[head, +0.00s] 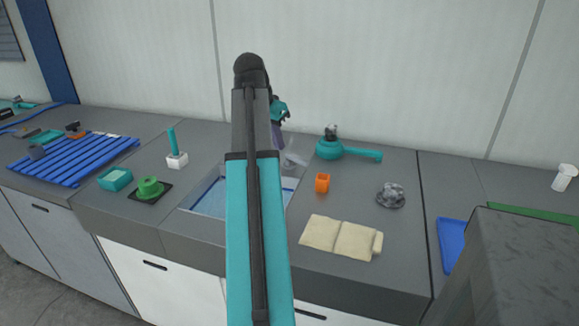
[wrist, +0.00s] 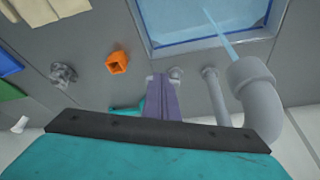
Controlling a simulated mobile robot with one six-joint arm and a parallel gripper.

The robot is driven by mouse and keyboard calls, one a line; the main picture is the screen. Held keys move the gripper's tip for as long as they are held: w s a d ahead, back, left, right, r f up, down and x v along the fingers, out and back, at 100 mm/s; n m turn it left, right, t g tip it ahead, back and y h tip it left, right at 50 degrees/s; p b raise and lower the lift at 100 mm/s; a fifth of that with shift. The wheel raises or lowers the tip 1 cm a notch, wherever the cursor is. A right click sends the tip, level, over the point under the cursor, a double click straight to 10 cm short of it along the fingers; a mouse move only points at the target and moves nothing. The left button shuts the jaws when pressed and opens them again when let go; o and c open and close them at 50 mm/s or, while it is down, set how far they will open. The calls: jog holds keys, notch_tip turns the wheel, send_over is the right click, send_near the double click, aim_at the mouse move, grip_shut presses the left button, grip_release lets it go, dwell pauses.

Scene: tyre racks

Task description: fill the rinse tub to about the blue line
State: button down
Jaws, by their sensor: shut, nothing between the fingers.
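The rinse tub (head: 205,205) is sunk into the grey counter, partly hidden behind my arm in the head view. In the wrist view the tub (wrist: 145,27) shows at the top, with a dark blue line (wrist: 204,40) around its inner wall and pale blue water in it. A grey spout (wrist: 258,95) pours a thin stream of water (wrist: 220,38) into the tub. How the water level compares with the line is hard to tell. My gripper (wrist: 161,78) has its purple fingers shut and empty, beside a small pale knob (wrist: 176,73) near the tub's edge.
A grey post (wrist: 215,95) stands between my fingers and the spout. An orange cup (head: 322,183), a crumpled grey lump (head: 390,195), a cream cloth (head: 340,238) and a teal handled item (head: 330,149) are right of the tub. A green round item (head: 149,188) and blue slatted rack (head: 75,160) are left.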

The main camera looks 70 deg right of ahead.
aim_at(297, 159)
jog(key=shift+w+f, duration=0.1)
jog(key=shift+f, duration=0.15)
dwell(0.3)
jog(key=d+f, duration=0.2)
jog(key=f, duration=0.1)
jog(key=s+d+f, duration=0.1)
jog(key=d+f, duration=0.1)
jog(key=f, duration=0.1)
jog(key=s+d+f, duration=0.1)
jog(key=d+f, duration=0.1)
jog(key=f, duration=0.1)
jog(key=shift+s+d+p, duration=0.15)
jog(key=shift+d+p, duration=0.1)
jog(key=shift+p, duration=0.05)
jog(key=shift+s+d, duration=0.2)
jog(key=shift+d, duration=0.2)
jog(key=shift+w, duration=0.1)
jog(key=shift+w+a, duration=0.1)
jog(key=shift+w, duration=0.05)
jog(key=shift+p, duration=0.35)
